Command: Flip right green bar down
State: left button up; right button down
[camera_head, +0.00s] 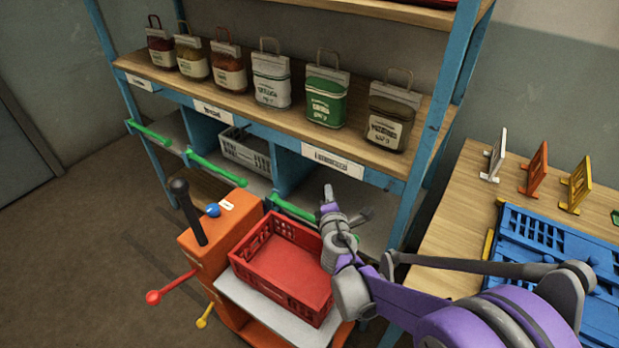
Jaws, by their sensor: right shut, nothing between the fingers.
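Three green bars run along the front of the shelf's lower bays. The right green bar (290,208) slants down to the right below the third label, and its right end is hidden behind my right gripper. The middle green bar (216,169) and left green bar (150,133) are in full view. My right gripper (327,192) is shut and empty, its tip pointing up beside the right end of the right bar. I cannot tell whether it touches the bar. My left gripper is out of view.
A red crate (241,262) sits on an orange cart (206,251) just below the right bar. Several labelled bags, including a green one (326,97), stand on the wooden shelf (150,73). A wooden table (446,225) with a blue crate (560,240) is at right.

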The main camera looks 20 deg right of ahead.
pick_arm(q)
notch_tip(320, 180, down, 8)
jog(key=b, duration=0.6)
pick_arm(e)
jog(key=s+d+f, duration=0.3)
jog(key=s+f, duration=0.2)
jog(key=f, duration=0.6)
jog(key=shift+d+f, duration=0.15)
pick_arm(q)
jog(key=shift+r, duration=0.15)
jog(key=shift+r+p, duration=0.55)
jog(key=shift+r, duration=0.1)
pick_arm(e)
jog(key=v, duration=0.7)
jog(key=shift+s, duration=0.15)
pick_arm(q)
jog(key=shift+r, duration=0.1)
